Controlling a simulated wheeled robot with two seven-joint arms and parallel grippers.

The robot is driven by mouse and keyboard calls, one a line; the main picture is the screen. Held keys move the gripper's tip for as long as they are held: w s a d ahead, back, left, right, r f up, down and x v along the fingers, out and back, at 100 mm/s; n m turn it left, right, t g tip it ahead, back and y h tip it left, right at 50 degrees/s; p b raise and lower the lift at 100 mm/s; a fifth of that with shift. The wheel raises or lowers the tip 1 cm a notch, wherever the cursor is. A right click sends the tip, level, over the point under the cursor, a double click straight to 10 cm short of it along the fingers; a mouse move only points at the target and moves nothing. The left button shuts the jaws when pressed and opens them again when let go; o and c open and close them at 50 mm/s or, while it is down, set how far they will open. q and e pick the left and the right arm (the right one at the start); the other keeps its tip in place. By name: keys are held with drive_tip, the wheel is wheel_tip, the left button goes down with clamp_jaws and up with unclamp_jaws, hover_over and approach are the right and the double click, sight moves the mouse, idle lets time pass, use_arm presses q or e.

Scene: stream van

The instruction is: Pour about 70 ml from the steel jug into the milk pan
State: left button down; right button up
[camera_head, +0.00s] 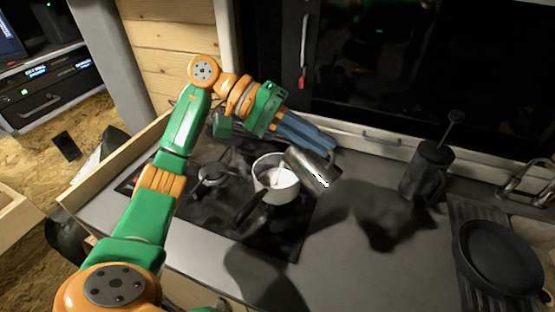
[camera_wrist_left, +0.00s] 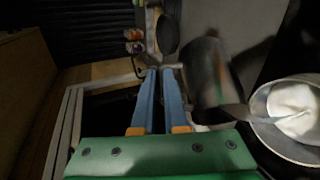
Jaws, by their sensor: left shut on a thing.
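The steel jug (camera_head: 312,170) is tipped on its side, mouth toward the left, at the right rim of the milk pan. My left gripper (camera_head: 332,145) is shut on the jug and holds it from the far side. The jug also shows in the left wrist view (camera_wrist_left: 208,75), just right of the blue fingers (camera_wrist_left: 160,75); where they grip it is hard to see. The milk pan (camera_head: 264,187) stands on the hob with its dark handle toward the front left. White liquid (camera_wrist_left: 296,108) shows in the pan. My right gripper is out of view.
The black hob (camera_head: 205,210) has a bare burner (camera_head: 211,175) left of the pan. A dark plunger pot (camera_head: 428,172) stands right on the grey worktop (camera_head: 350,255). A black frying pan (camera_head: 497,258) lies near the tap (camera_head: 530,185). The worktop's middle is clear.

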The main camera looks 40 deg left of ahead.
sight(336, 179)
use_arm(q)
drive_tip(key=d+f+y, duration=0.1)
drive_tip(key=d+f+m+y, duration=0.1)
drive_tip(key=y, duration=0.1)
drive_tip(key=shift+s+d+f+y, duration=0.2)
drive_tip(key=shift+d+f+y, duration=0.1)
drive_tip(key=shift+f, duration=0.1)
drive_tip(key=shift+d+f, duration=0.2)
drive_tip(key=shift+d, duration=0.05)
drive_tip(key=shift+s+d+f+m+y, duration=0.15)
drive_tip(key=shift+d+f+y, duration=0.25)
drive_tip(key=shift+f+y, duration=0.25)
drive_tip(key=shift+d+f+m+y, duration=0.15)
drive_tip(key=shift+d+f+y, duration=0.3)
drive_tip(key=shift+y, duration=0.3)
drive_tip(key=d+f+m+t+y+b, duration=0.1)
drive_tip(key=d+f+y+b, duration=0.1)
drive_tip(key=d+f+y, duration=0.4)
drive_tip(key=shift+s+f+y+b, duration=0.3)
drive_tip(key=shift+s+f+b, duration=0.1)
drive_tip(key=shift+s, duration=0.05)
